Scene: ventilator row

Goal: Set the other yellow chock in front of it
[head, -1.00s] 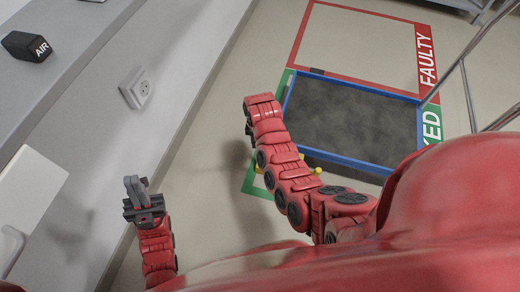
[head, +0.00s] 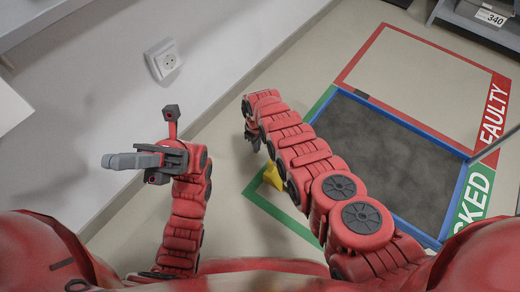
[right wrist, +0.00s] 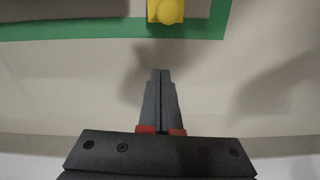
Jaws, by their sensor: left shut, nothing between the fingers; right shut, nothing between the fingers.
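A yellow chock (head: 272,176) lies on the floor by the green floor line (head: 283,217), partly hidden behind my right arm. In the right wrist view a yellow chock (right wrist: 166,10) is cut off by the top edge, over the green line. I cannot tell whether a second chock is behind my arm. My right gripper (head: 252,140) is shut and empty; in the right wrist view its closed fingertips (right wrist: 160,73) point toward the chock, apart from it. My left gripper (head: 108,161) is shut and empty, in front of the wall, far from the chock.
A dark platform with a blue rim (head: 410,124) stands in the green-bordered zone, partly behind my right arm. A red-bordered zone marked FAULTY (head: 494,110) lies beyond it, with bare floor inside. A wall with a socket (head: 162,59) bounds the left.

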